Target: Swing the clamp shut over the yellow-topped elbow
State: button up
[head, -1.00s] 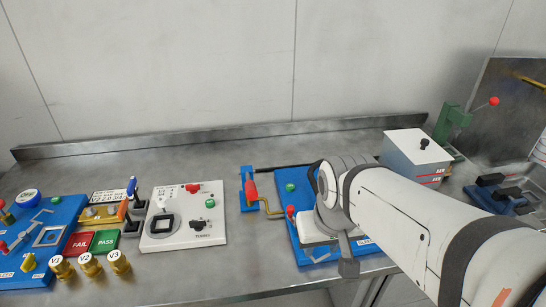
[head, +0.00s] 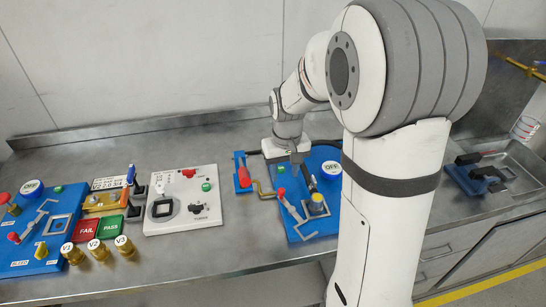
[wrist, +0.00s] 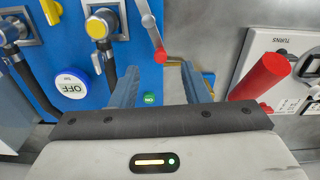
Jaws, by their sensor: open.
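The yellow-topped elbow (head: 316,203) stands in a square metal seat on the middle blue station, with a dark hose beside it. Its yellow cap (wrist: 97,28) is uncovered at the upper left of the wrist view. The clamp (head: 293,210) is a pale bar with a red handle, lying beside the elbow, not over it. Its red handle (wrist: 159,48) lies just beyond the fingertips in the wrist view. My gripper (head: 297,160) points down above the back of this station. Its two fingers (wrist: 160,78) are apart with nothing between them.
A green ON button (wrist: 150,99) and white OFF button (wrist: 72,88) are on the same board. A red-handled crank (head: 240,170) stands left of it. A white panel (head: 182,198) and another blue station (head: 40,230) lie further left.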

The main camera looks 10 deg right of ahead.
aim_at(282, 190)
jog(key=shift+w+f+p, duration=0.15)
jog(key=shift+w+f, duration=0.2)
jog(key=shift+w, duration=0.2)
jog(key=shift+w+f+p, duration=0.15)
jog(key=shift+w+f, duration=0.2)
jog(key=shift+w, duration=0.2)
jog(key=shift+w+f, duration=0.2)
jog(key=shift+f, duration=0.1)
notch_tip(282, 190, down, 8)
jog(key=shift+r+p, duration=0.2)
jog(key=shift+p, duration=0.4)
jog(key=shift+c, duration=0.2)
grip_shut()
